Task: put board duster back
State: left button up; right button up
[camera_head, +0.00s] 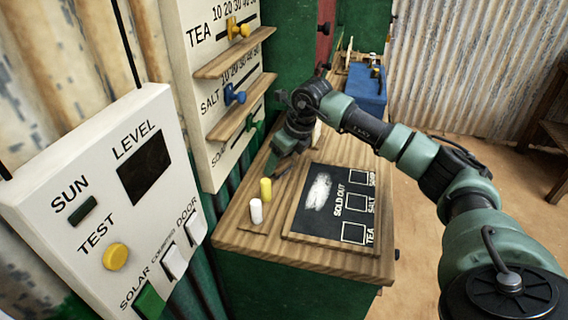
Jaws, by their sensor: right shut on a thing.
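My right arm reaches in from the right, and its gripper (281,168) is low over the wooden counter top, left of the chalkboard. It is shut on what seems to be the board duster, which is mostly hidden by the gripper, so its tilt and contact with the counter cannot be told. The black chalkboard (309,225) lies flat in a wooden frame, with a white chalk smear (318,191), the words "SOLD OUT" and boxes for tea, salt and soap. My left gripper is not in view.
A yellow piece (265,190) and a white piece (256,211), like chalk, stand on the counter (238,240) near the gripper. A white slider panel (205,120) with wooden ledges rises behind. A control box (100,205) is at left. A blue box (366,92) stands beyond.

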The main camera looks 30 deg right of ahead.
jog(key=o, duration=1.6)
jog(key=shift+a, duration=0.3)
jog(key=shift+d+r, duration=0.1)
jog(key=shift+d, duration=0.05)
jog(key=b+v, duration=0.1)
jog(key=v, duration=1.1)
